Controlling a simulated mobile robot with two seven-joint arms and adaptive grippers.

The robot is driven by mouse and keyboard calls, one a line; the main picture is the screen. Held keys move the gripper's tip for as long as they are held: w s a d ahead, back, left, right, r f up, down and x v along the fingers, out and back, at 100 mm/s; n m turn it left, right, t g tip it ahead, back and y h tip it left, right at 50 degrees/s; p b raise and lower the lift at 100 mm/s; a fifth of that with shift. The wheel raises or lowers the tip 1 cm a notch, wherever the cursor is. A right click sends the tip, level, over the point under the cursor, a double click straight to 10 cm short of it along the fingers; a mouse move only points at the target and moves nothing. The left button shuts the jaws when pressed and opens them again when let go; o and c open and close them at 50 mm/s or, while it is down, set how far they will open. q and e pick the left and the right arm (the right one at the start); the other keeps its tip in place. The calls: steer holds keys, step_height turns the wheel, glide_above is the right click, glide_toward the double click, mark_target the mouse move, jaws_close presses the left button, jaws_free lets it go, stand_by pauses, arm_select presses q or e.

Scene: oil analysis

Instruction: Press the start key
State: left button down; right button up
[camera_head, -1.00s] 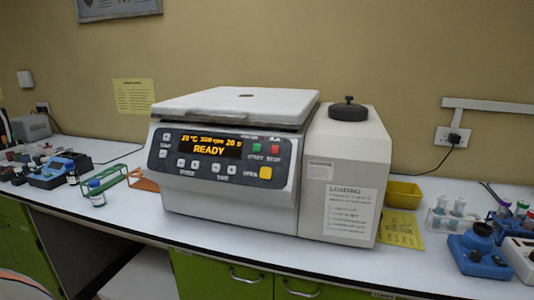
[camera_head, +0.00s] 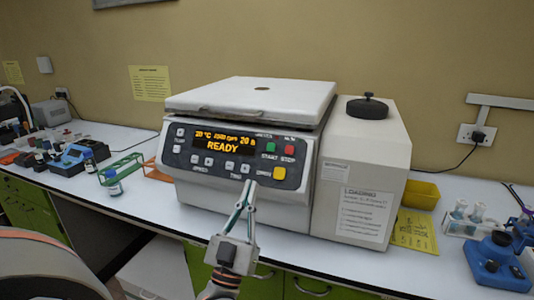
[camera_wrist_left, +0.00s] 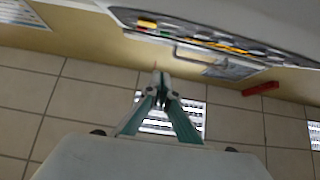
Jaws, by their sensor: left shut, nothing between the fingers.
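The white centrifuge (camera_head: 225,198) stands on the bench with its lid closed. Its display (camera_head: 222,143) reads READY. The green start key (camera_head: 270,147) is on the panel right of the display, beside the red stop key (camera_head: 290,150). A larger yellow open key (camera_head: 279,173) sits below them. My left gripper (camera_head: 248,187) is shut and empty, in front of the panel's lower right part, below the start key. My right gripper is not in view.
A grey box (camera_head: 365,150) with a black knob (camera_head: 367,105) adjoins the centrifuge on the right. A yellow tray (camera_head: 423,196), tubes and a blue device (camera_head: 497,262) stand further right. A green rack (camera_head: 121,166) and a small bottle (camera_head: 113,182) are at left.

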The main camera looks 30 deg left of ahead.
mark_target(271, 147)
arm_select(q)
steer(key=w+r+p, duration=0.1)
steer(key=w, duration=0.2)
steer(key=w+a+r, duration=0.1)
steer(key=w+r, duration=0.1)
steer(key=w, duration=0.1)
steer(key=w+a+r+p, duration=0.1)
steer(key=w+r, duration=0.1)
steer(key=w, duration=0.1)
steer(key=shift+w+a+p, duration=0.1)
steer(key=shift+w+p, duration=0.25)
steer(key=shift+w+a+f, duration=0.1)
steer(key=shift+w+f, duration=0.1)
steer(key=shift+w, duration=0.1)
